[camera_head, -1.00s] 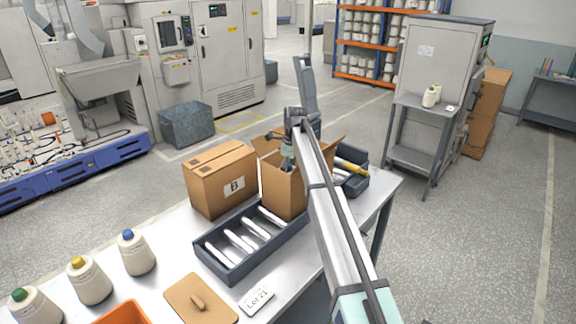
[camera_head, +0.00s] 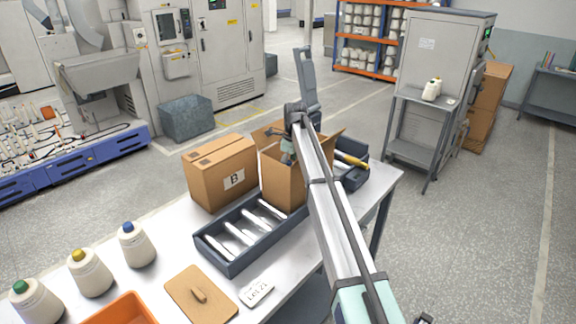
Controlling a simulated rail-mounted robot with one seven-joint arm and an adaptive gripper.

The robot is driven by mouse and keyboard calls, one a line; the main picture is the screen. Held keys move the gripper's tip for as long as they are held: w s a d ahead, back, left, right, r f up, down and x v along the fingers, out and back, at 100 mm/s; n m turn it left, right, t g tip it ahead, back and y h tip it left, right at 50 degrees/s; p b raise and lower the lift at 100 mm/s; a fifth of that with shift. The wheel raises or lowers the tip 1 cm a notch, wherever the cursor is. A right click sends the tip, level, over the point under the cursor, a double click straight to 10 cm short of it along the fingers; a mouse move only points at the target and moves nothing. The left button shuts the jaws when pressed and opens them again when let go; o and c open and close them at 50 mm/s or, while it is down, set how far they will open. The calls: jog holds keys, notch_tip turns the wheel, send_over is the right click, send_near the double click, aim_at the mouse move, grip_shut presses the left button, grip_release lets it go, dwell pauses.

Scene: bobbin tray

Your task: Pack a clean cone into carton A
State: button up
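Three white cones stand upright at the left of the table: one with a green tip (camera_head: 36,303), one with a yellow tip (camera_head: 90,273) and one with a blue tip (camera_head: 137,245). An open brown carton (camera_head: 281,180) stands near the table's far end, its flaps up; its label is not visible from here. My gripper (camera_head: 288,158) is over this carton's opening, partly inside or behind its flaps. My arm covers much of it, and its fingers are too small and hidden to read. Whether a cone is in it or in the carton cannot be seen.
A closed carton marked B (camera_head: 221,174) stands left of the open carton. A brown lid (camera_head: 201,296), a Lot 21 card (camera_head: 256,291) and an orange bin (camera_head: 124,309) are nearer.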

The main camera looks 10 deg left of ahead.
notch_tip(320, 180, up, 12)
jog(key=d, duration=0.1)
jog(key=shift+s+d, duration=0.2)
dwell(0.3)
